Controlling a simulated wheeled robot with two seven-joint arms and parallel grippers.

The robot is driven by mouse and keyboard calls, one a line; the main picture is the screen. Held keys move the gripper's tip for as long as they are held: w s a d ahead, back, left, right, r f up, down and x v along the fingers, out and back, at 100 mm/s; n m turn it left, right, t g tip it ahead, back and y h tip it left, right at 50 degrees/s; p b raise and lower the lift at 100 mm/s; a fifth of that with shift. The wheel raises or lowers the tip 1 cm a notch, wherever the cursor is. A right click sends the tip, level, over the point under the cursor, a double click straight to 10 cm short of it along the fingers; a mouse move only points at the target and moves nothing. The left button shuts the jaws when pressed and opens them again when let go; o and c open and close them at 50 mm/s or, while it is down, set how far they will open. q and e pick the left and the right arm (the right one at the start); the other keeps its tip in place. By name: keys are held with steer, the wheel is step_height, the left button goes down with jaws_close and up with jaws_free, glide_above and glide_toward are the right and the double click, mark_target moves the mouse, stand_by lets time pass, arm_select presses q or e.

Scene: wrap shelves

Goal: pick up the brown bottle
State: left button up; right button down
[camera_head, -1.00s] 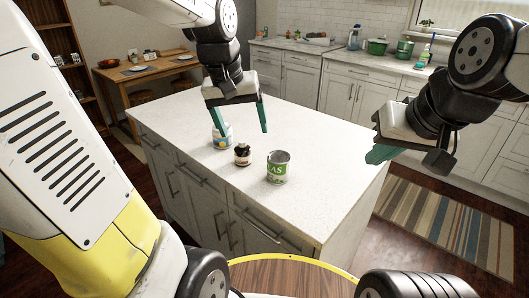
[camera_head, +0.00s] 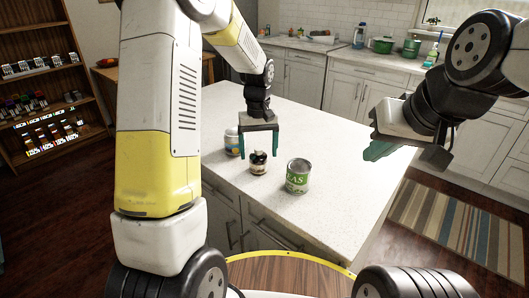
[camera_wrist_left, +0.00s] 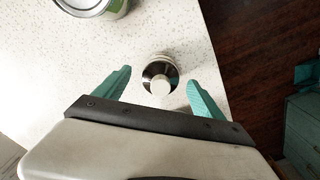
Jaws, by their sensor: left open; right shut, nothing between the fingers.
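The brown bottle (camera_head: 259,164) stands upright on the white island top, a small dark bottle with a pale label. My left gripper (camera_head: 259,154) is open and points down at the bottle, its green fingers on either side of it in the head view. In the left wrist view the bottle (camera_wrist_left: 160,75) is seen from above, just beyond and between the open fingertips (camera_wrist_left: 157,82), with gaps on both sides. My right gripper (camera_head: 405,153) is shut and empty, held off to the right of the island.
A green-labelled can (camera_head: 298,176) stands close to the right of the bottle. The island top (camera_head: 340,150) is clear to the right and behind.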

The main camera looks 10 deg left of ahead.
mark_target(259, 158)
arm_select(q)
step_height(259, 158, down, 4)
steer(key=shift+r, duration=0.15)
steer(key=shift+w, duration=0.1)
steer(key=c, duration=1.6)
